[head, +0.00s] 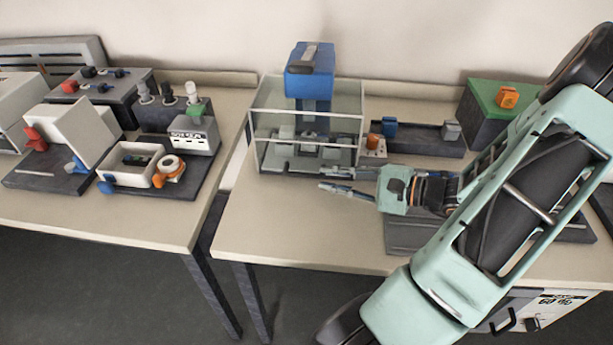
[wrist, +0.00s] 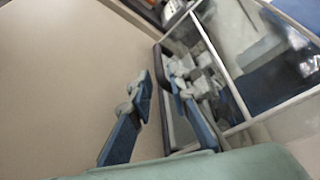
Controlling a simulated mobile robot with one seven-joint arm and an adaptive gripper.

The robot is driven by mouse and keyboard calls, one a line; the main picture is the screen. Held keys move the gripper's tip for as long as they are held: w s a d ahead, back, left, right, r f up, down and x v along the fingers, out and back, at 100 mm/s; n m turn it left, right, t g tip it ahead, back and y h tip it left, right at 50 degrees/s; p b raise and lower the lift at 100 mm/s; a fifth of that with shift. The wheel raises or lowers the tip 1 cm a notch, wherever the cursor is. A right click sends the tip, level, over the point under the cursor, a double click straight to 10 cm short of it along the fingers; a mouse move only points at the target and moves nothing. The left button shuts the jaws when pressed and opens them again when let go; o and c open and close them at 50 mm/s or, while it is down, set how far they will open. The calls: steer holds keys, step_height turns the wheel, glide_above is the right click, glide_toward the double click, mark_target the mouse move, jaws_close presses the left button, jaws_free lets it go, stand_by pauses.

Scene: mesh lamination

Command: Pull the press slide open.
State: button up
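The press (head: 310,75) has a blue top and stands in a clear, pale-framed guard on the right table. Its slide (head: 290,165) is a low grey plate with blocks at the guard's lower front. In the wrist view, the slide (wrist: 168,130) shows a dark rounded front edge and pale blocks. My gripper (head: 325,179) is just in front of the guard, pointing left. In the wrist view, my gripper (wrist: 153,80) has its fingers apart, with the slide's dark edge appearing between them. Contact cannot be told. My arm hides part of the table on the right.
A dark fixture (head: 425,140) with blue and grey blocks lies right of the press. A green-topped box (head: 490,110) with an orange knob stands farther right. The left table holds several devices, including a white tray (head: 130,165). The right table's front left is clear.

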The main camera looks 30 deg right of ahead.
mark_target(315, 176)
steer(key=x, duration=0.6)
steer(key=shift+w+a+f, duration=0.1)
steer(key=shift+w+a, duration=0.05)
steer(key=shift+w, duration=0.05)
jaws_close()
